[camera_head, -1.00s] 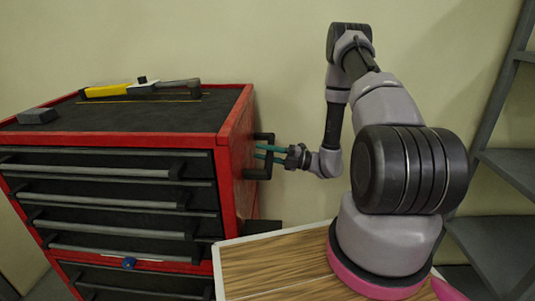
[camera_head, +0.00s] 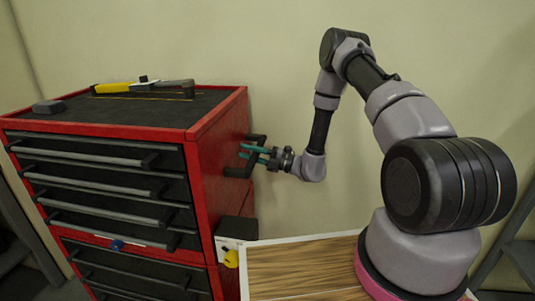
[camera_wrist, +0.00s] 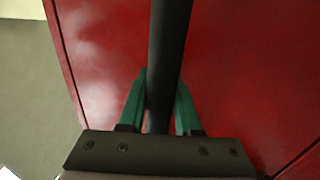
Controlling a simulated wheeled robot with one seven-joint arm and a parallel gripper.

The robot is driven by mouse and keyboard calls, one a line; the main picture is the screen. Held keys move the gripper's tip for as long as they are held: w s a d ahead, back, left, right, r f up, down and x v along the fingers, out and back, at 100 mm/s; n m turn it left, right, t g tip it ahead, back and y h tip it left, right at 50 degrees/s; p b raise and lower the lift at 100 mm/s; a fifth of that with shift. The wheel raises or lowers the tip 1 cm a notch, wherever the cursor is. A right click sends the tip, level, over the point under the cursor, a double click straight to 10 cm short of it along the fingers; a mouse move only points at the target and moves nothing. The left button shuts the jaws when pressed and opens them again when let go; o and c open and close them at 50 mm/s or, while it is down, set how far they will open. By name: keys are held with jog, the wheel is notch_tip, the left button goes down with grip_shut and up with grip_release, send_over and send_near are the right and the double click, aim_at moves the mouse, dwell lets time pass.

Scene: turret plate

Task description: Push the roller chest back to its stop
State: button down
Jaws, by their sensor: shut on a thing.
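The red roller chest (camera_head: 215,150) with black drawer fronts stands at the left of the head view, against the pale wall. A black side handle (camera_head: 236,171) sticks out from its right side. My gripper (camera_head: 254,155) reaches it from the right, with its green fingers on either side of the handle. In the wrist view the dark handle bar (camera_wrist: 170,45) passes between the green fingers (camera_wrist: 160,105), in front of the red side panel (camera_wrist: 105,60). My gripper is shut on the handle. The chest's foot and any stop are out of view.
A yellow and black tool (camera_head: 140,87) and a small grey block (camera_head: 48,106) lie on the chest's dark top. A wooden-topped surface (camera_head: 300,270) is at the lower middle, close to the chest's right side. Grey shelf frames stand at the far left and right.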

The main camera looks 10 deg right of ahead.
jog(key=w+a, duration=0.2)
jog(key=a, duration=0.7)
jog(key=w+a, duration=0.3)
jog(key=a, duration=0.6)
jog(key=w+a+f, duration=0.1)
jog(key=w+a, duration=0.1)
jog(key=a, duration=0.7)
jog(key=shift+w, duration=0.4)
jog(key=c, duration=0.8)
grip_release()
jog(key=shift+o, duration=1)
jog(key=shift+a, duration=0.1)
jog(key=shift+w+r, duration=0.15)
jog(key=shift+w, duration=0.05)
jog(key=shift+d, duration=0.35)
jog(key=v, duration=1)
jog(key=shift+s+d+r, duration=0.1)
jog(key=shift+s, duration=0.05)
